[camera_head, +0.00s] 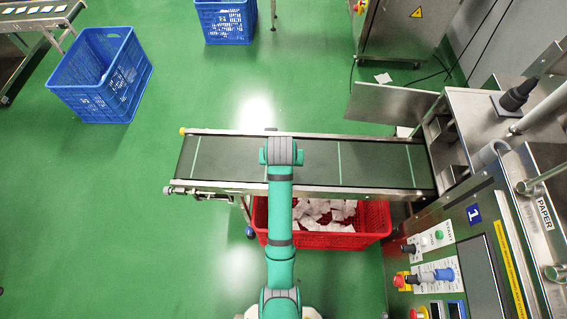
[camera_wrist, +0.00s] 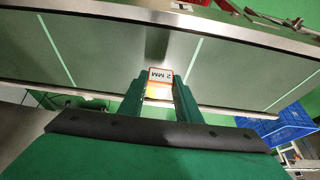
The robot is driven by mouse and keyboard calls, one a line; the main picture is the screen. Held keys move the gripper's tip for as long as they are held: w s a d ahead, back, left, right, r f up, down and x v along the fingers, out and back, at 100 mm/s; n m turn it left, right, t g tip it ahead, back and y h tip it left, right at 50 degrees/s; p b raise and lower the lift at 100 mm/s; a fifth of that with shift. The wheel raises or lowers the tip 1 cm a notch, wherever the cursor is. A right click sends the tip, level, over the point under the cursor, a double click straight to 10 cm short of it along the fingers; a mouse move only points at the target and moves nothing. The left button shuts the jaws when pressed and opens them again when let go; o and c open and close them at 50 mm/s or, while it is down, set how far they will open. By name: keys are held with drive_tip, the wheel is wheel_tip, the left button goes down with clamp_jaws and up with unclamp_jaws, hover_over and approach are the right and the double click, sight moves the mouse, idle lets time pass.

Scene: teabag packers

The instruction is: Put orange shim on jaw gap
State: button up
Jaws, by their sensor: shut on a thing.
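In the wrist view, my gripper (camera_wrist: 159,88) is shut on a small orange-edged shim (camera_wrist: 159,75) with a white label reading "2 MM", printed upside down in this view. The shim sits between the two green fingertips. Behind it is the grey-green conveyor belt (camera_wrist: 105,55); I cannot tell whether the shim touches it. In the head view, my arm reaches over the middle of the conveyor (camera_head: 375,165) and hides the fingers and shim. I cannot make out the jaw gap in either view.
A red crate (camera_head: 375,228) with white packets stands below the conveyor's near edge. A machine with a control panel (camera_head: 450,245) stands at the right. Blue crates (camera_head: 95,100) stand on the green floor at the upper left and top. Open floor lies at the left.

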drive_tip(key=shift+x, duration=0.9)
drive_tip(key=shift+s+x, duration=0.1)
drive_tip(key=shift+x, duration=0.7)
drive_tip(key=shift+s+x, duration=0.15)
drive_tip(key=shift+x, duration=0.65)
drive_tip(key=shift+f, duration=0.25)
drive_tip(key=o, duration=1.1)
drive_tip(key=shift+r, duration=0.1)
